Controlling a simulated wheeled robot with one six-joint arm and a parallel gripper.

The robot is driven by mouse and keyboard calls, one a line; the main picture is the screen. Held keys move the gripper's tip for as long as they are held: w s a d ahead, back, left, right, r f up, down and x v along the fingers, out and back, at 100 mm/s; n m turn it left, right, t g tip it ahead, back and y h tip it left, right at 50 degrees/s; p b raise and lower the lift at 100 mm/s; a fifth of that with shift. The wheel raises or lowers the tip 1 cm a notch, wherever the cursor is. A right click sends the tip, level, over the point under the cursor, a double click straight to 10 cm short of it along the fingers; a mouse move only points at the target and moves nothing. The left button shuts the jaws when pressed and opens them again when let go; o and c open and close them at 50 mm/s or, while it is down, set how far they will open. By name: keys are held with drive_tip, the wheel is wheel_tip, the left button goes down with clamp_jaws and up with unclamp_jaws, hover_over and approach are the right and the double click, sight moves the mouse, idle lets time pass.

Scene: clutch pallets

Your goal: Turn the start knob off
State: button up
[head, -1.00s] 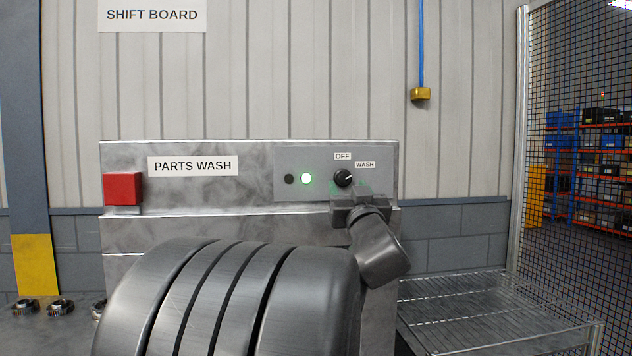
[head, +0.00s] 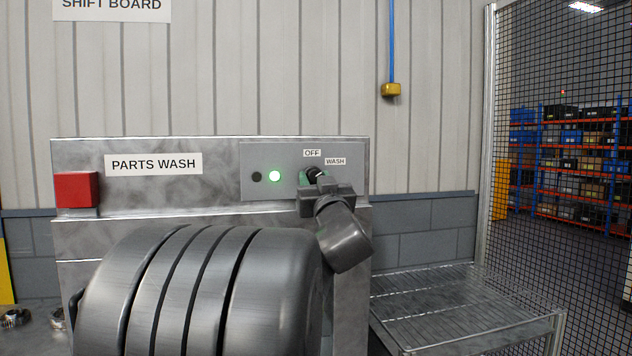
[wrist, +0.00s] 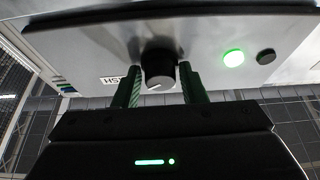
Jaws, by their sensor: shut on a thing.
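The start knob (head: 313,171) is a round black knob on the right of the washer's control panel, under the OFF label (head: 312,153) and beside the WASH label (head: 335,161). In the wrist view the knob (wrist: 159,66) sits between my green fingers, with its white mark pointing down-left, on the side of the upside-down WASH label (wrist: 112,80). My gripper (head: 314,180) is shut on the knob, and in the head view it partly covers it. The green lamp (head: 275,176) left of the knob is lit, also in the wrist view (wrist: 233,58).
A dark round button (head: 257,177) is left of the lamp. A red box (head: 76,189) is at the panel's left end, beside the PARTS WASH sign (head: 153,164). A wire rack (head: 450,295) and mesh fence (head: 530,130) stand to the right.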

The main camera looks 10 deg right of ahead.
drive_tip(key=shift+n, duration=0.3)
drive_tip(key=n+g+y, duration=0.1)
drive_tip(key=n+y, duration=0.1)
drive_tip(key=n, duration=0.3)
drive_tip(key=n+g+y+p, duration=0.1)
drive_tip(key=n+y, duration=0.1)
drive_tip(key=n, duration=0.3)
drive_tip(key=n+g+y, duration=0.1)
drive_tip(key=n+y, duration=0.1)
drive_tip(key=n, duration=0.3)
drive_tip(key=shift+d+r+g+p, duration=0.15)
drive_tip(key=shift+d+g+p, duration=0.15)
drive_tip(key=shift+d+p, duration=0.1)
drive_tip(key=shift+n, duration=0.3)
drive_tip(key=o, duration=0.8)
drive_tip(key=shift+a, duration=0.1)
drive_tip(key=shift+s, duration=0.1)
drive_tip(key=b+v, duration=0.2)
drive_tip(key=v, duration=1.1)
drive_tip(key=shift+s+d, duration=0.25)
